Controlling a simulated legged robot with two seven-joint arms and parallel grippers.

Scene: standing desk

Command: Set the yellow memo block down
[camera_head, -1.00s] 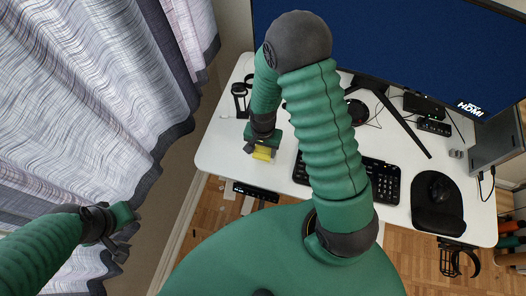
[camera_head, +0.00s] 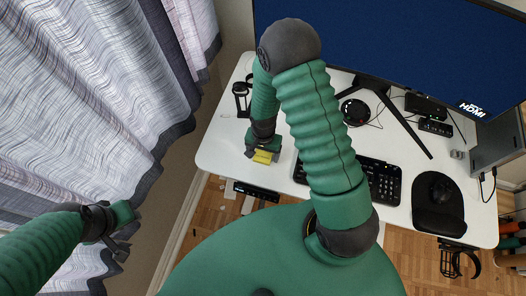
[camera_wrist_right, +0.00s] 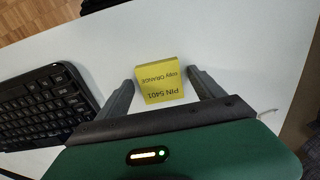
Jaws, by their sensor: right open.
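The yellow memo block (camera_head: 262,157) rests on the white desk near its left front part. In the right wrist view the block (camera_wrist_right: 160,82) shows printed text reading "PIN 5401" and "copy ORANGE". My right gripper (camera_head: 258,152) is right at the block. In the wrist view its two fingers (camera_wrist_right: 162,88) stand apart on either side of the block, with a gap at each side. My left gripper (camera_head: 118,232) is off to the left by the curtain, away from the desk; its jaws are too small to read.
The black keyboard (camera_head: 383,182) lies to the right of the block. A black stand (camera_head: 241,92) is behind it at left. The monitor (camera_head: 390,50) spans the back, and a mouse on a dark pad (camera_head: 437,212) is at right. The desk left of the block is clear.

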